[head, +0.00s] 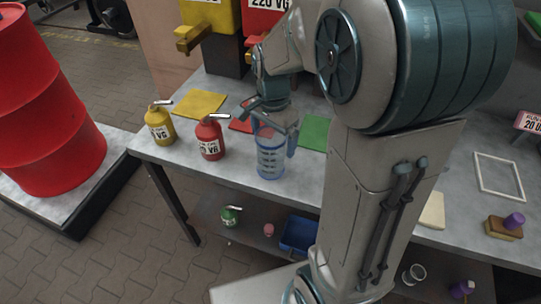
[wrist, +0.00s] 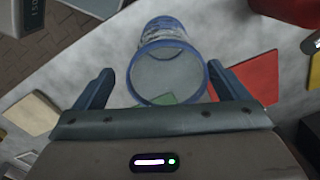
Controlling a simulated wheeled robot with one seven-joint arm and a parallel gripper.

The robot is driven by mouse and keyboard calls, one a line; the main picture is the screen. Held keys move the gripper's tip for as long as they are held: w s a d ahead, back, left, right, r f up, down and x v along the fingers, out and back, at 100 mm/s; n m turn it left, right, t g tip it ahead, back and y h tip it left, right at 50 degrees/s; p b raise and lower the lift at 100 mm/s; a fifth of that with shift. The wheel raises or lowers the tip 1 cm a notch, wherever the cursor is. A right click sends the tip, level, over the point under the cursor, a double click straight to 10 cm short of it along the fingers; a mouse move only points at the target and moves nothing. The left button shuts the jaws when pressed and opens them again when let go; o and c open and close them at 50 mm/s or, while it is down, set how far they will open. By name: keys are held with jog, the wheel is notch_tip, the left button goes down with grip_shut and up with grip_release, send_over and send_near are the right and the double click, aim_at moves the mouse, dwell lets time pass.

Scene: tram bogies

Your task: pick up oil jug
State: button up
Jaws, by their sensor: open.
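A clear jug with blue rims and markings (head: 270,160) stands upright on the grey bench. In the wrist view its open mouth (wrist: 166,106) faces me and looks empty. My gripper (head: 272,138) is over it, pointing down and open, with one finger on each side of its upper part. In the wrist view the fingers (wrist: 160,82) flank the rim, and I cannot tell whether they touch it. A yellow oil can (head: 159,125) and a red oil can (head: 209,140) with spouts stand to the left on the bench. A small green can (head: 230,216) is on the lower shelf.
Yellow (head: 200,104) and green (head: 315,132) mats lie flat near the jug. A blue bin (head: 299,235) sits on the lower shelf. A white frame (head: 498,176) and a sponge-like block (head: 503,229) lie at right. A red drum (head: 45,110) stands left of the bench.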

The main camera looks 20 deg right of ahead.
aim_at(270, 145)
jog(key=shift+w+a+f, duration=0.1)
jog(key=shift+w+f, duration=0.1)
jog(key=shift+f, duration=1.15)
jog(key=shift+w+a+f, duration=0.1)
jog(key=shift+w+f, duration=0.05)
jog(key=shift+f, duration=1.2)
jog(key=c, duration=1.1)
jog(key=shift+c, duration=0.2)
jog(key=shift+r, duration=0.1)
